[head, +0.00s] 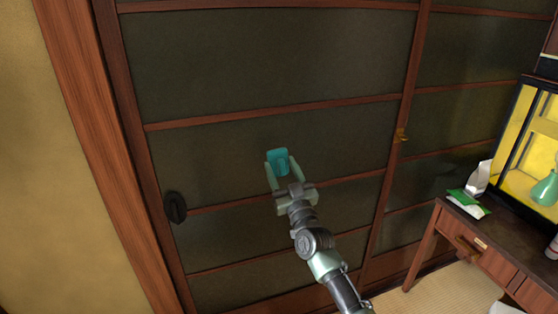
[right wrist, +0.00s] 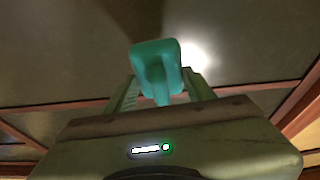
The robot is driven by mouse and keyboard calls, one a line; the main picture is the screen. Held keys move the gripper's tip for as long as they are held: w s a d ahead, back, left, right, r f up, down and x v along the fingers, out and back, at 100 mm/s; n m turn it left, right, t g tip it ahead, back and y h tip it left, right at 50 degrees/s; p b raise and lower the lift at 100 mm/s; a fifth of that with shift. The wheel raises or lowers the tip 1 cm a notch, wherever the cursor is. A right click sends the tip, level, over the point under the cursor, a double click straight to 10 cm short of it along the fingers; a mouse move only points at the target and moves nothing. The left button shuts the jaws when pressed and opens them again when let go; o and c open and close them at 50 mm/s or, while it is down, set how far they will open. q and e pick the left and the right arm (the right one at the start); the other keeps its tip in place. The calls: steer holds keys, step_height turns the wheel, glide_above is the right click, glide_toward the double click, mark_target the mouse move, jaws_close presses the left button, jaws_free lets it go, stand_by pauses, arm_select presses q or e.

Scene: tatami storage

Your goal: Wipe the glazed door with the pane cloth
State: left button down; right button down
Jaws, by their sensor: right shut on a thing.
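The glazed door (head: 265,65) fills the middle of the head view, with dark panes between reddish wooden bars. My right gripper (head: 281,166) is in front of a middle pane and shut on the teal pane cloth (head: 277,158). The cloth also shows in the right wrist view (right wrist: 156,62), between the two fingers, with its flat face toward the pane. I cannot tell whether the cloth touches the glass. My left gripper is not in view.
A dark round door pull (head: 175,207) is on the door's left side. At right stands a wooden desk (head: 478,262) with a green and white packet (head: 468,203) and a yellow-lit glass case (head: 522,150) holding a green vase (head: 545,189). Tatami floor (head: 440,292) shows below.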

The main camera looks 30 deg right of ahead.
steer(key=shift+s, duration=0.3)
steer(key=shift+s+a+r+p, duration=0.1)
steer(key=shift+s+a+p, duration=0.2)
steer(key=shift+s+p, duration=0.6)
steer(key=shift+s+a, duration=0.1)
steer(key=shift+s, duration=0.45)
